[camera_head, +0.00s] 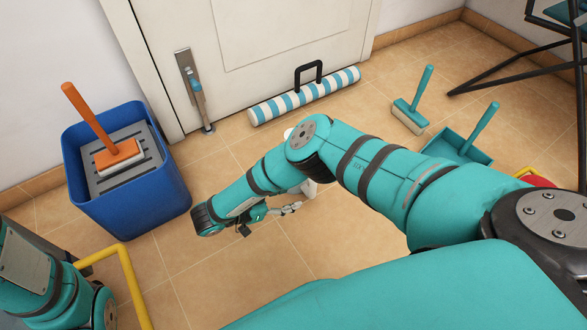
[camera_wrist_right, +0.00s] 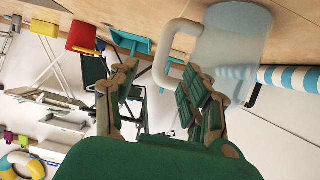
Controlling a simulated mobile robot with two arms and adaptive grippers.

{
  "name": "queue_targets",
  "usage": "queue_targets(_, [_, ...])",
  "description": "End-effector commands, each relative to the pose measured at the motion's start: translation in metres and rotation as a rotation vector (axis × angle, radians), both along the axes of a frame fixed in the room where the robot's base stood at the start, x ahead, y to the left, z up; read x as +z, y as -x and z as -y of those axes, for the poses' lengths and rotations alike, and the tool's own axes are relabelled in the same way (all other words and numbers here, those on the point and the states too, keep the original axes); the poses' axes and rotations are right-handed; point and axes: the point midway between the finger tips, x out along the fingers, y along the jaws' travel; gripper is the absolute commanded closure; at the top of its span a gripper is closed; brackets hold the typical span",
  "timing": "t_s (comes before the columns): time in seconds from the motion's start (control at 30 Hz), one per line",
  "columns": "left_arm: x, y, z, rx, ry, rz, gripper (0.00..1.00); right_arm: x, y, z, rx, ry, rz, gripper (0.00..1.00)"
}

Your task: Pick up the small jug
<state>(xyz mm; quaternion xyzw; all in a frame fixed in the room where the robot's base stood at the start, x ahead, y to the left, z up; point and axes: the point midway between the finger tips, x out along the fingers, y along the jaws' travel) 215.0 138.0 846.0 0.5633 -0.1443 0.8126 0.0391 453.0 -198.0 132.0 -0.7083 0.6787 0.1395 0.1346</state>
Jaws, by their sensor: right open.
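The small jug (camera_wrist_right: 238,42) is a pale, see-through vessel with a thick white handle (camera_wrist_right: 170,52); it fills the upper right of the right wrist view. My right gripper (camera_wrist_right: 157,80) is open, its fingers close to the handle. The fingers on the right overlap the lower part of the jug in the picture; I cannot tell whether they touch it. In the head view my right gripper (camera_head: 288,208) is low over the tiles, and my arm hides most of the jug. Part of my left arm shows at the lower left, without its gripper.
A blue bin (camera_head: 130,200) holding an orange brush (camera_head: 118,155) stands at left. A striped roll (camera_head: 305,95) with a black handle lies by the door. A teal brush (camera_head: 412,108) and dustpan (camera_head: 458,148) lie at right. Bare tiles lie between.

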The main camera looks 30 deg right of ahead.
Motion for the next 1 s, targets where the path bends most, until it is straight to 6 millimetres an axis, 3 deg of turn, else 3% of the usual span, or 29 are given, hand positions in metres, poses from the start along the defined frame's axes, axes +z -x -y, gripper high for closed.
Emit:
queue_targets(0.1, [-0.012, 0.0, 0.0, 0.0, 0.0, 0.0, 0.31, -0.011, -0.001, 0.018, -0.002, -0.002, -0.001, 0.52])
queue_targets(0.33, [-0.019, 0.0, 0.0, 0.0, -0.001, 0.001, 0.31, -0.016, -0.002, 0.032, -0.001, -0.002, 0.0, 0.52])
queue_targets(0.63, [-0.053, 0.0, 0.0, 0.0, -0.001, 0.001, 0.31, -0.03, -0.007, 0.07, -0.003, -0.001, -0.001, 0.52])
queue_targets(0.97, [-0.053, 0.0, 0.0, 0.0, -0.001, 0.0, 0.31, -0.029, -0.007, 0.077, -0.001, -0.002, -0.002, 0.52])
queue_targets(1.0, [-0.053, 0.0, 0.0, 0.0, -0.001, 0.0, 0.31, -0.029, -0.007, 0.077, -0.001, -0.002, -0.002, 0.57])
